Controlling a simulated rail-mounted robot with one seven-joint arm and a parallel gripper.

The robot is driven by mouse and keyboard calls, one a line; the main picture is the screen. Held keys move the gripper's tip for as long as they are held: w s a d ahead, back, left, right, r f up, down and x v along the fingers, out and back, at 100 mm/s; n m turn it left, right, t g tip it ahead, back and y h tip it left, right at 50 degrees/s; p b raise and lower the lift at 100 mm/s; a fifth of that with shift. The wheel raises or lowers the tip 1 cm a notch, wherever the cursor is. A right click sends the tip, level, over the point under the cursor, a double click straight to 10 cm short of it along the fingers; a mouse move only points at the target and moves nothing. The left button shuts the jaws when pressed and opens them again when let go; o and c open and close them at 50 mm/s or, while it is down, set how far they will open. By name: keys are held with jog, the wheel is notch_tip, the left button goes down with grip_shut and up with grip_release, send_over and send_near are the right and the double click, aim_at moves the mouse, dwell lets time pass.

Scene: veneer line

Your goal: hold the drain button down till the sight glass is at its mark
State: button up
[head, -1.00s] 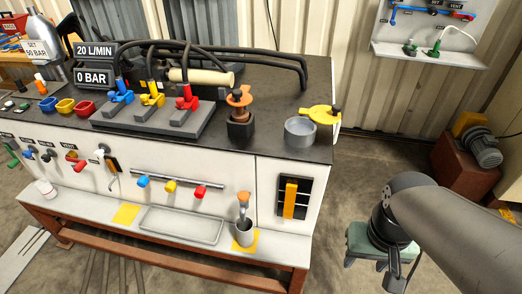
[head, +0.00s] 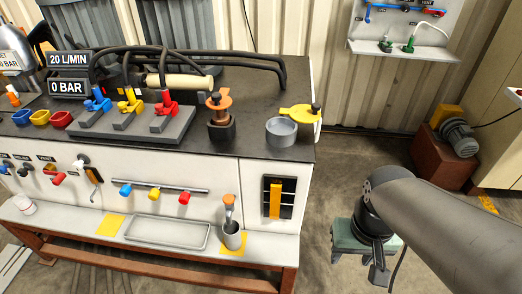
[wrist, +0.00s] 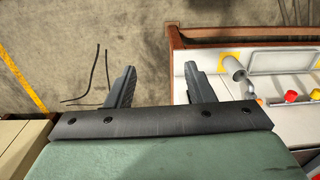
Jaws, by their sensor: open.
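A black upright panel with an orange vertical bar (head: 275,200) is on the bench's front face at right; it looks like the sight glass, but its mark is too small to read. An orange-topped spout (head: 229,201) hangs over a grey cup (head: 233,237) left of it. I cannot tell which part is the drain button. My gripper (wrist: 160,88) is open and empty, its two black fingers apart over bare floor in the wrist view. In the head view my gripper's green body hangs right of the bench, clear of it. The cup also shows in the wrist view (wrist: 233,69).
The bench top (head: 180,143) carries blue, yellow and red valves (head: 130,103), hoses, an orange-handled fitting (head: 220,108) and a grey pot (head: 281,132). A tray (head: 168,232) lies on the front shelf. A motor (head: 455,140) stands at right. Floor between is open.

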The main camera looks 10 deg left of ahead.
jog(key=shift+w, duration=0.15)
jog(key=c, duration=0.5)
jog(key=w+a, duration=0.1)
jog(key=w, duration=0.1)
jog(key=w+a+b, duration=0.1)
jog(key=w, duration=0.1)
jog(key=w+a+b, duration=0.1)
jog(key=w, duration=0.2)
jog(key=shift+w+a, duration=0.1)
jog(key=shift+a, duration=0.25)
grip_shut()
jog(key=w+a+f+t+b, duration=0.1)
jog(key=w+a+b, duration=0.1)
jog(key=w+a, duration=0.3)
jog(key=w+a+f+t+b, duration=0.1)
jog(key=w+a, duration=0.5)
jog(key=a, duration=0.8)
jog(key=w+a+f+t+b, duration=0.1)
jog(key=w+a+f+b, duration=0.1)
jog(key=w+a, duration=0.4)
jog(key=a+f, duration=0.1)
jog(key=a, duration=0.2)
jog(key=shift+a+f+b, duration=0.25)
jog(key=shift+a+b, duration=0.1)
